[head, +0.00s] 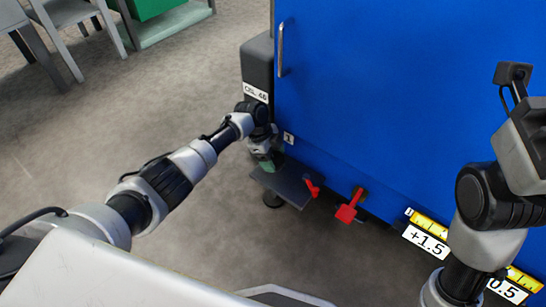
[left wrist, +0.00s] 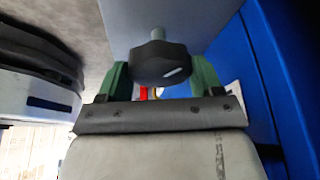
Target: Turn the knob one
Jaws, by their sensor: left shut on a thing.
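My left gripper (head: 267,161) is low at the left corner of the blue cabinet (head: 400,90), just left of a white label reading 1 (head: 289,138). In the left wrist view its green fingers (left wrist: 160,80) stand on either side of a black lobed knob (left wrist: 161,63) with a white mark on its face and a metal stem behind. The gripper is shut on this knob. In the head view the knob is hidden by the gripper.
A dark flat plate (head: 287,184) sits just below my left gripper. Two red handles, one small (head: 312,187) and one larger (head: 347,211), stick out along the cabinet's base. Yellow scales with +1.5 (head: 427,241) and 0.5 labels lie to the right.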

